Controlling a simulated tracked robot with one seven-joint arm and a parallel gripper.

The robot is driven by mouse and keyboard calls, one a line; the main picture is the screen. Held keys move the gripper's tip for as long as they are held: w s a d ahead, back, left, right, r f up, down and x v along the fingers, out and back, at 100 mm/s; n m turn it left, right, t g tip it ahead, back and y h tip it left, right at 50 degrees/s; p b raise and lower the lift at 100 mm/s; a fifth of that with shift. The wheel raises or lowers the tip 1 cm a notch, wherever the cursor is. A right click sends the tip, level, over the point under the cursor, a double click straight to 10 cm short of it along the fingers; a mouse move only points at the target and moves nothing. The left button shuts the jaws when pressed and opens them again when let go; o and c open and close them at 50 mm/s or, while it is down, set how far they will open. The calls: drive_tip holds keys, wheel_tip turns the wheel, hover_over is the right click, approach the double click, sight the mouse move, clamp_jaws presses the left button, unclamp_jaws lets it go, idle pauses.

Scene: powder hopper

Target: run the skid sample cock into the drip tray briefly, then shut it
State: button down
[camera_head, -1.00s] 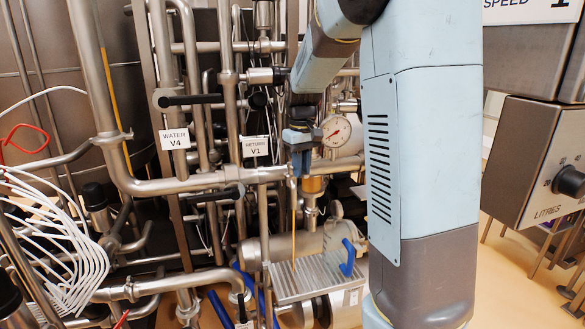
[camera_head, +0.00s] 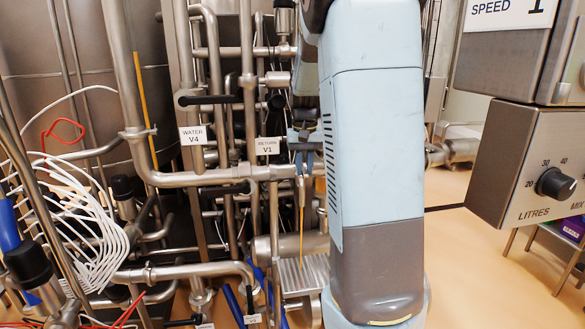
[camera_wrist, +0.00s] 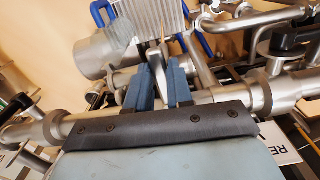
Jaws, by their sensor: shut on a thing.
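My gripper (camera_head: 304,172), with blue fingers, is at the pipework just right of the RETURN V1 tag. In the wrist view, my gripper (camera_wrist: 158,78) is shut on the silver lever of the sample cock (camera_wrist: 157,66). An amber stream (camera_head: 301,230) falls from the cock below my fingers. It reaches the ribbed metal drip tray (camera_head: 292,285), whose right part is hidden behind my arm. The cock's body is mostly hidden by the fingers.
A horizontal pipe (camera_head: 200,179) and handles of valves tagged WATER V4 (camera_head: 192,136) and RETURN V1 (camera_head: 267,146) crowd the left. Coiled white hoses (camera_head: 85,215) hang at far left. A LITRES control box (camera_head: 525,160) stands at right. Floor between is open.

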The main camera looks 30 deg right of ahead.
sight(303, 170)
drive_tip(key=shift+w+a, duration=0.1)
drive_tip(key=shift+a, duration=0.1)
idle(0.3)
drive_tip(key=shift+a, duration=0.15)
idle(0.5)
drive_tip(key=c, duration=1.3)
unclamp_jaws()
drive_tip(key=shift+a, duration=0.1)
drive_tip(key=shift+o, duration=1.3)
drive_tip(key=shift+d, duration=0.2)
drive_tip(key=shift+r, duration=0.45)
wheel_tip(303, 170, up, 13)
